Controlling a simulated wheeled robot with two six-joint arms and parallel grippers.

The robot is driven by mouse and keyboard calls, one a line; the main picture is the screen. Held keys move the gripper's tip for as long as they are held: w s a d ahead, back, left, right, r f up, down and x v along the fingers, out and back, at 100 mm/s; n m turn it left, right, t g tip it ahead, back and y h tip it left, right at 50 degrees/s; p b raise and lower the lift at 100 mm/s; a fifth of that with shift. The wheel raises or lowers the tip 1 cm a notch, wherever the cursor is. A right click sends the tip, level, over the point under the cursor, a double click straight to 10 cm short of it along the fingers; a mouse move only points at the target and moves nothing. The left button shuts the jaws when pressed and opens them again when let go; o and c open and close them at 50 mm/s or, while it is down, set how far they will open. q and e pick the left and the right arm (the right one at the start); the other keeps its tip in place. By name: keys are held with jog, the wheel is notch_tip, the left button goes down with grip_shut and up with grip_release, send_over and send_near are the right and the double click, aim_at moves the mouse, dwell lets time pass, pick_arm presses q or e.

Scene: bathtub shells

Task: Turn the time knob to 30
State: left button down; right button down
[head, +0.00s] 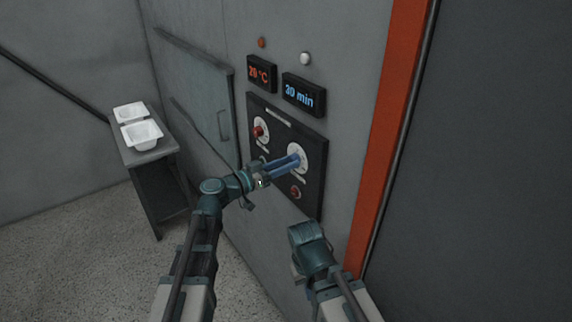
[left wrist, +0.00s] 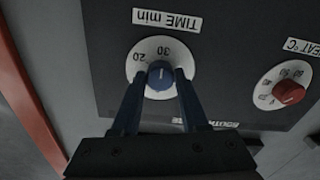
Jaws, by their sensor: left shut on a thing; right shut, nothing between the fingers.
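The blue time knob (left wrist: 160,78) sits on a white dial under the label TIME min, which appears upside down in the left wrist view. The dial's 20 and 30 marks show beside the knob. My left gripper (left wrist: 158,80) is shut on the knob, one blue finger on each side. In the head view my left gripper (head: 298,160) reaches the right-hand white dial (head: 301,150) and its fingers hide the knob. The time display (head: 299,93) reads 30 min. My right gripper (head: 304,280) is low, apart from the panel, its fingers largely hidden.
A red heat knob (head: 258,131) is left of the time dial, and a red button (head: 295,191) is below it. The temperature display (head: 261,73) reads 20 °C. An orange post (head: 388,110) stands right of the panel. White tub shells (head: 142,134) sit on a side table.

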pick_arm(q)
jog(key=shift+s+f, duration=0.1)
dwell(0.4)
jog(key=shift+c, duration=2.1)
grip_release()
jog(key=v, duration=1.3)
jog(key=shift+s+a, duration=0.2)
jog(key=shift+a, duration=0.2)
